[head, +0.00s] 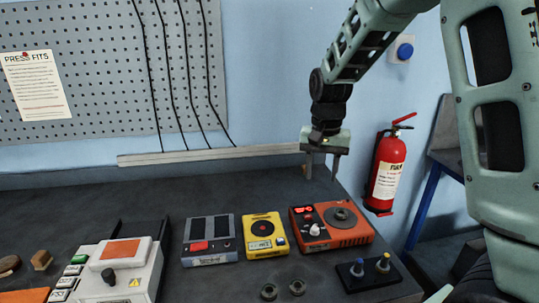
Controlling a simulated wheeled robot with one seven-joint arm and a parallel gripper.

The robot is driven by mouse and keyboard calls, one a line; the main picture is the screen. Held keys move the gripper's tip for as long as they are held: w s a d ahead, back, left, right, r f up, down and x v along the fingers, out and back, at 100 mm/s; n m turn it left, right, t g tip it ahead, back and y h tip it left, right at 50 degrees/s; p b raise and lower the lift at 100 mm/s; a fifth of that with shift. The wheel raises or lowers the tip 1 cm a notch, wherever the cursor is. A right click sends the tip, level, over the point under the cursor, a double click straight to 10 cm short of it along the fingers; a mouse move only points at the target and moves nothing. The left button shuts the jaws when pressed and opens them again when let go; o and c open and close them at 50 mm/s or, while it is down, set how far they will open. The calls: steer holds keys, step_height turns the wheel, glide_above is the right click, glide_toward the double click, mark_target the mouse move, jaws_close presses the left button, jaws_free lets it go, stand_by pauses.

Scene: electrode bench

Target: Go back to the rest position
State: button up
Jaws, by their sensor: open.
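My gripper (322,168) hangs from my arm at the upper right of the head view, pointing down. Its two fingers are apart with nothing between them. It is above the back right part of the dark bench (130,209), behind the orange device (343,238) in the picture, and appears clear of it.
A yellow device (263,236), a grey device (209,240) and a white box with an orange panel (121,262) stand left of the orange one. A black block with two knobs (372,276) and two rings (297,287) lie in front. A fire extinguisher (388,170) hangs right.

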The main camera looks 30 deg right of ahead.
steer(key=s+a+n, duration=0.4)
steer(key=s+a, duration=0.1)
steer(key=a, duration=0.6)
steer(key=s+a+n, duration=0.6)
steer(key=s, duration=0.4)
steer(key=s+a+f+n, duration=0.1)
steer(key=s+a+n, duration=0.4)
steer(key=s+a, duration=0.2)
steer(key=s, duration=0.2)
steer(key=shift+s+a+n+y, duration=0.3)
steer(key=shift+s+n, duration=0.1)
